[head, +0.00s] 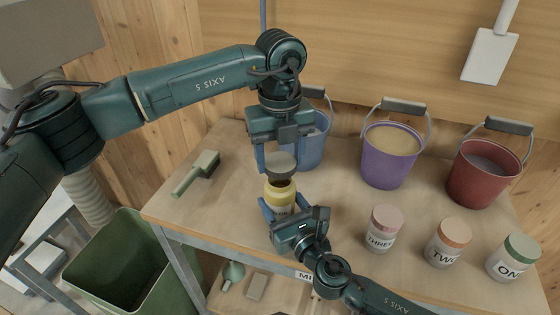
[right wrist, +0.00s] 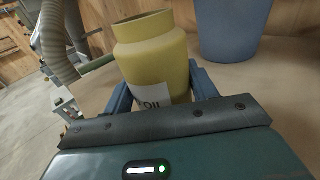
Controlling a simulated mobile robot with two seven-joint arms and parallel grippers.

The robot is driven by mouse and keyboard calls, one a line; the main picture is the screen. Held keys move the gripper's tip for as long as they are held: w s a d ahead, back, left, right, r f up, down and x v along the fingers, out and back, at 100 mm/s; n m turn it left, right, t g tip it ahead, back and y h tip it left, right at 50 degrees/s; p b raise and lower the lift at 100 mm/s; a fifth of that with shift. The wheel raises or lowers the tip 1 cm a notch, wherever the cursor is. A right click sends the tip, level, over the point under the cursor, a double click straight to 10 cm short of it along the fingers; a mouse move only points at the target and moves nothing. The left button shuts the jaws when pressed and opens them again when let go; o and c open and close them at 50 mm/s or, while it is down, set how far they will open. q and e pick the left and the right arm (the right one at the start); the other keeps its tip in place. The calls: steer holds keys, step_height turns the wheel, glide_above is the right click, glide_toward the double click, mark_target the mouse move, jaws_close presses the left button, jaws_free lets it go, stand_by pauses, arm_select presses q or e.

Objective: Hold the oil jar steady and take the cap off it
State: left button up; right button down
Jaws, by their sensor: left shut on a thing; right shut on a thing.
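The yellow oil jar (head: 280,194) stands upright on the bench with its mouth open. It also shows in the right wrist view (right wrist: 153,62), with its "OIL" label partly hidden and no cap on its neck. My right gripper (head: 285,206) is shut around the jar's lower body, one finger on each side. My left gripper (head: 280,156) points down and is shut on the cap, a finger on each side.
Blue (head: 312,146), purple (head: 388,170) and red (head: 474,185) buckets stand along the back. Jars labelled THREE (head: 383,231), TWO (head: 448,244) and ONE (head: 513,260) stand at the right. A green brush (head: 196,174) lies left. A green bin (head: 125,262) stands below the bench.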

arm_select(q)
step_height(320, 180, up, 2)
steer(key=shift+r, duration=0.1)
arm_select(e)
steer(key=shift+c, duration=1.9)
jaws_free()
